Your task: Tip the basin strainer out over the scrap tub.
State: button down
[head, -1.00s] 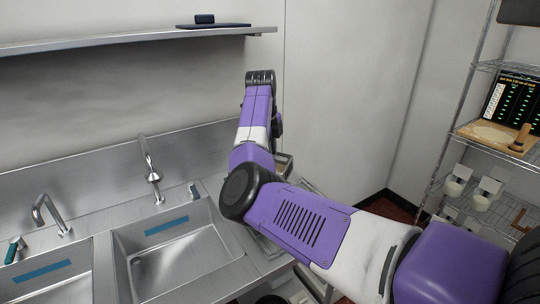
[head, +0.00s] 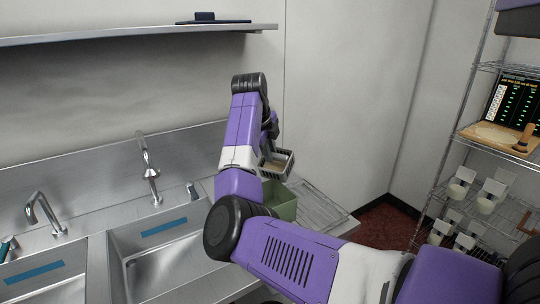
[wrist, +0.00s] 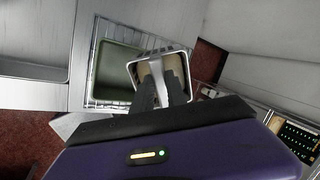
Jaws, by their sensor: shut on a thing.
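The basin strainer (head: 277,165) is a small grey basket with pale brown contents, held up beside my forearm in the head view. In the wrist view the strainer (wrist: 184,73) hangs just beyond the fingertips, its open top showing. My gripper (wrist: 160,86) is shut on the strainer, seemingly by its light grey handle. The scrap tub (head: 284,207) is green and stands below the strainer, partly hidden by my arm. In the wrist view the tub (wrist: 112,62) lies left of the strainer, which overlaps its right edge; its visible inside looks empty.
The tub stands on a wire rack (head: 318,205) at the right end of the steel sink counter. Sink basins and a tall tap (head: 148,170) are to the left. A wall shelf (head: 130,34) runs above. A wire shelving unit (head: 470,150) stands at the right.

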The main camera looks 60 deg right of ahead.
aim_at(262, 169)
jog(key=shift+a+f+h+b, duration=0.15)
jog(key=shift+a+h+b, duration=0.65)
jog(key=shift+b, duration=1.25)
jog(key=shift+a+f+h+b, duration=0.3)
jog(key=shift+h+b, duration=0.55)
jog(key=shift+b, duration=0.7)
jog(key=shift+a+f+h+b, duration=0.2)
jog(key=shift+a+h+b, duration=0.2)
jog(key=shift+h+b, duration=0.85)
jog(key=shift+a+f+h+b, duration=0.3)
jog(key=shift+h+b, duration=0.2)
jog(key=shift+b, duration=1.4)
jog(key=shift+a+f+h+b, duration=0.45)
jog(key=shift+h+b, duration=0.3)
jog(key=shift+b, duration=1.2)
jog(key=shift+a+f+h+b, duration=0.4)
jog(key=shift+h+b, duration=0.35)
jog(key=shift+b, duration=1.2)
jog(key=shift+a+f+h+b, duration=0.55)
jog(key=shift+h+b, duration=0.4)
jog(key=shift+b, duration=1.85)
jog(key=shift+a+f+h+b, duration=0.3)
jog(key=shift+f+h+b, duration=0.5)
jog(key=shift+b, duration=1.95)
